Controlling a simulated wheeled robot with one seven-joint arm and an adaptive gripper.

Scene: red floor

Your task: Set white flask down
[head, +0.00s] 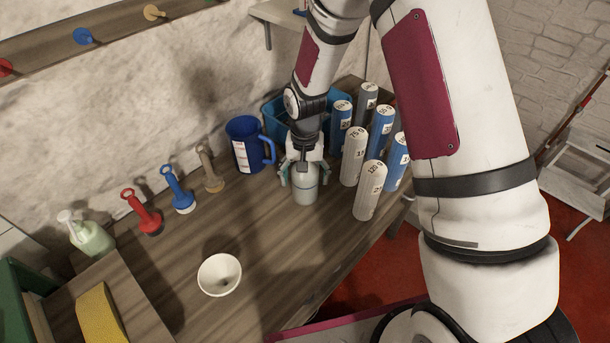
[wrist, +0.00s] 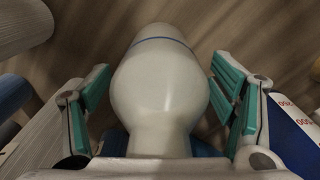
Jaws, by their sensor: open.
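The white flask (head: 304,190) stands upright on the wooden table (head: 190,262), between the blue jug and the white cylinders. My gripper (head: 302,176) is around its upper part from above. In the wrist view, the flask (wrist: 158,90) fills the middle, with a thin blue line around it. The teal finger pads of my gripper (wrist: 160,98) are on both sides of it, with a gap on each side. My gripper is open. The flask's top is hidden behind my gripper in the head view.
A blue measuring jug (head: 243,145) stands close left of the flask. Several numbered cylinders (head: 353,157) stand close on the right, with a blue bin (head: 272,112) behind. A white bowl (head: 219,275) sits toward the front. The table between bowl and flask is clear.

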